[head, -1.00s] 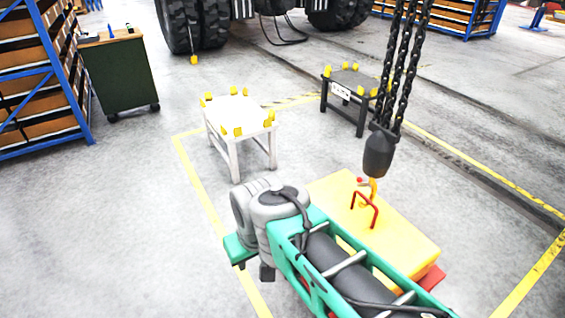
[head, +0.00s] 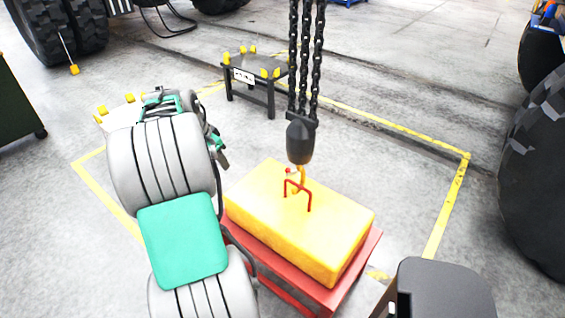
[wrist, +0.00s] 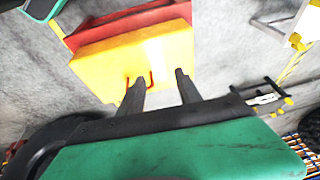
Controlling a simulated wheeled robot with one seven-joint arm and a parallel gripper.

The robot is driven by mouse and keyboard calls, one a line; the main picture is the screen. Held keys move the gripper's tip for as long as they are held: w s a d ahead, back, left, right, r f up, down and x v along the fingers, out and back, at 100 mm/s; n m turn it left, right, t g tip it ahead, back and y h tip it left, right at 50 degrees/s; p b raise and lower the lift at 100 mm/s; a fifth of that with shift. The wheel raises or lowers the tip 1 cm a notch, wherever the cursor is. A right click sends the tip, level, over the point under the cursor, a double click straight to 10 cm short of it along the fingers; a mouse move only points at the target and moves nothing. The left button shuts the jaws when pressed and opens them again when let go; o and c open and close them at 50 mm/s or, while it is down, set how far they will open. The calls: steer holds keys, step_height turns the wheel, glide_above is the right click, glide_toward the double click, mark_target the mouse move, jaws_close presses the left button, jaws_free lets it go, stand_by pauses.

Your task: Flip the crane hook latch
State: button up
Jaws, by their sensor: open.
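The yellow crane hook (head: 302,174) hangs under a dark hook block (head: 300,142) on black chains. A small red knob (head: 290,170), seemingly on the latch, sits at its left side. The hook meets a red lifting handle (head: 298,188) on the yellow casting (head: 295,215); whether it passes through the handle I cannot tell. In the wrist view my gripper (wrist: 159,77) is open and empty, its two dark fingers pointing toward the casting (wrist: 110,62) and handle (wrist: 151,80). The hook and latch are not clear in that view. In the head view my arm stands left of the casting.
The casting rests on a red stand (head: 345,275). A dark table (head: 262,85) with yellow corner blocks stands behind; a white one (head: 100,120) is mostly hidden by my arm. A large tyre (head: 535,180) stands at right.

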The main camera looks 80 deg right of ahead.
mark_target(287, 168)
steer(key=s+d+f+m+g, duration=0.1)
steer(key=s+d+f+m, duration=0.1)
steer(key=s+d+m, duration=0.35)
steer(key=s+d+f+m+g, duration=0.1)
steer(key=s+d+f+m, duration=0.1)
steer(key=s+d, duration=0.6)
steer(key=s+f, duration=0.1)
steer(key=f, duration=0.1)
steer(key=s+f+p, duration=0.1)
steer(key=s+f, duration=0.2)
steer(key=f, duration=0.2)
steer(key=shift+s+d+f+p, duration=0.1)
steer(key=shift+s+d+p, duration=0.15)
steer(key=shift+p, duration=0.15)
steer(key=shift+a, duration=0.1)
steer(key=shift+c, duration=0.4)
jaws_close()
